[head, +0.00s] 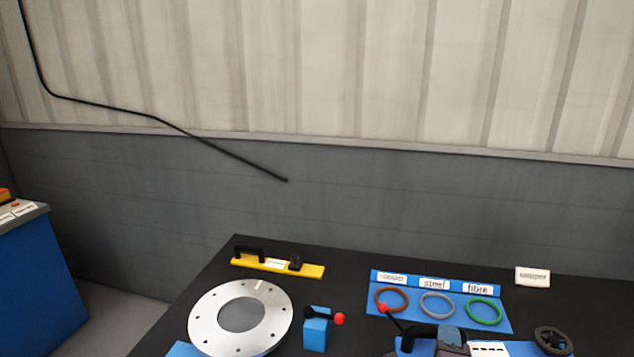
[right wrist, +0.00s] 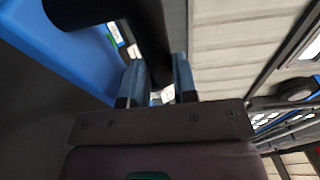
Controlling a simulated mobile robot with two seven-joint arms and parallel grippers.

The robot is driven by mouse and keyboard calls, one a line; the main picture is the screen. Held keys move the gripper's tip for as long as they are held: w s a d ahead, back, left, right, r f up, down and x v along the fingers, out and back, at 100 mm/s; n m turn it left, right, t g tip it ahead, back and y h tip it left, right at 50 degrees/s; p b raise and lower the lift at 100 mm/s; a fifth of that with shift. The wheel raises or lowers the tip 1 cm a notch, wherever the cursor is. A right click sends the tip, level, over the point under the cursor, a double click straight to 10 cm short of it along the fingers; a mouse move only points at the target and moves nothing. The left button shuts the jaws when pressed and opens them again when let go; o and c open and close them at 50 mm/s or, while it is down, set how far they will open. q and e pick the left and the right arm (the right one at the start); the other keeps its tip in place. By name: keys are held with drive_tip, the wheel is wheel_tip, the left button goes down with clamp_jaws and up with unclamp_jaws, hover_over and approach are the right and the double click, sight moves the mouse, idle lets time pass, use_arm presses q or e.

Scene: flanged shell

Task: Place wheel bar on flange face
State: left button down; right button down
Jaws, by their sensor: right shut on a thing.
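The flange face is a round silver plate (head: 207,318) with a large central hole and small bolt holes, at the front left of the table. What seems to be the wheel bar is a blue bar (head: 520,349) with a black arched handle (head: 418,332), a white label and a black wheel (head: 553,341) near its right end. My right gripper (head: 450,341) is shut on the black handle, right of the flange. In the right wrist view the fingers (right wrist: 158,80) close on the dark handle, with blue beside it. The bar's lower side is cut off. My left gripper is out of view.
A yellow bar (head: 310,270) with a black handle lies behind the flange. A blue block (head: 316,334) with a red-knobbed lever stands right of the flange. A blue board (head: 410,304) holds copper, steel and fibre rings. A white label card (head: 532,277) stands at back right.

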drive_tip(key=s+a+n+y, duration=0.1)
drive_tip(key=y, duration=0.1)
drive_tip(key=s+a+n+y+b, duration=0.1)
drive_tip(key=s+a+r+n+y, duration=0.1)
drive_tip(key=y, duration=0.1)
drive_tip(key=shift+s+a+r+n+t+y+b, duration=0.1)
drive_tip(key=shift+s+a+n+t+y+b, duration=0.1)
drive_tip(key=shift+n+t+y+b, duration=0.15)
